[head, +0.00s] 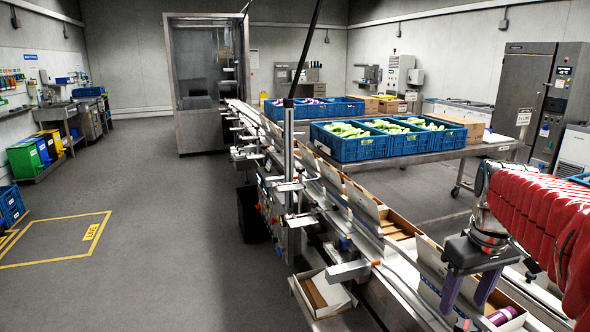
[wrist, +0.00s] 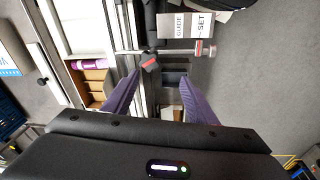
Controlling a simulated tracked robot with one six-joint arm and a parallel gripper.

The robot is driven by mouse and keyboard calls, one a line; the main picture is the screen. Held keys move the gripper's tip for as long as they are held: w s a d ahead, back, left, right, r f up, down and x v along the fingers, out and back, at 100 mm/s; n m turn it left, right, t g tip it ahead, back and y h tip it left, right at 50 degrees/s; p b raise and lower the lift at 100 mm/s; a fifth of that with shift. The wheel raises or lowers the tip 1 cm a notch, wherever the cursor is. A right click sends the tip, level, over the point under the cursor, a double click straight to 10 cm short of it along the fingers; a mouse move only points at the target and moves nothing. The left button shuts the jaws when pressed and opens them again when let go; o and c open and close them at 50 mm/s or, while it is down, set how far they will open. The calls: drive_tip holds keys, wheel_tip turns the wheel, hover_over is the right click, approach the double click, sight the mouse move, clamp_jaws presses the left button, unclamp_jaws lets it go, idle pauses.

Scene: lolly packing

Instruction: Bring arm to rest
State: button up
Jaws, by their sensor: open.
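My gripper (head: 468,292) is at the lower right of the head view, below my red-sleeved arm. Its two purple fingers point down and stand apart with nothing between them. In the wrist view the fingers (wrist: 160,78) are also spread and empty. The conveyor line (head: 400,262) runs beneath and beside the gripper. An open carton holding a purple-wrapped lolly (head: 502,316) is at the bottom right. The purple lolly also shows in the wrist view (wrist: 90,64), lying in a brown carton (wrist: 96,88), apart from the fingers.
Blue crates (head: 348,147) of green lollies stand on a metal table (head: 455,154) behind the conveyor. An open bin (head: 322,295) hangs at the conveyor's near side. A guide rail with a "GUIDE SET" sign (wrist: 185,26) is close to the fingers.

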drive_tip(key=s+a+f+m+t, duration=0.1)
drive_tip(key=s+a+f+t, duration=0.1)
drive_tip(key=s+a, duration=0.5)
drive_tip(key=s+a+f+t, duration=0.2)
drive_tip(key=s+a, duration=0.5)
drive_tip(key=a, duration=0.3)
drive_tip(key=shift+f+m+y, duration=0.3)
drive_tip(key=shift+m, duration=0.1)
drive_tip(key=shift+c, duration=0.2)
